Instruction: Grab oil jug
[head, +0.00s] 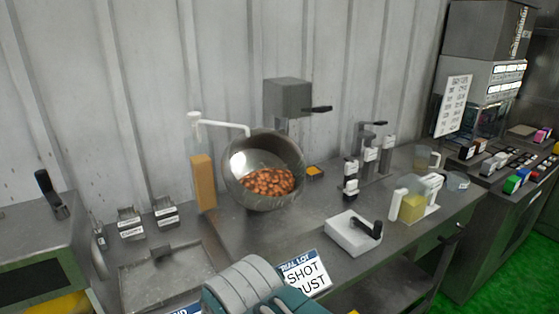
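A clear jug with yellow liquid (412,204), which looks like the oil jug, stands upright on the right part of the metal counter. It has a pale handle-like part on its left side and seems to rest on a thin white base. My gripper's fingers are not visible. Only a grey and teal part that looks like my arm shows at the bottom centre, well to the left of the jug and nearer to the camera. Nothing touches the jug.
A metal drum (236,187) holds brown nuts. A bottle of amber liquid (204,182) with a white pump stands left of it. A white box with a black lever (350,234) sits left of the jug. Black-and-white dispensers (369,160) stand behind. Another clear jug (426,160) is farther back.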

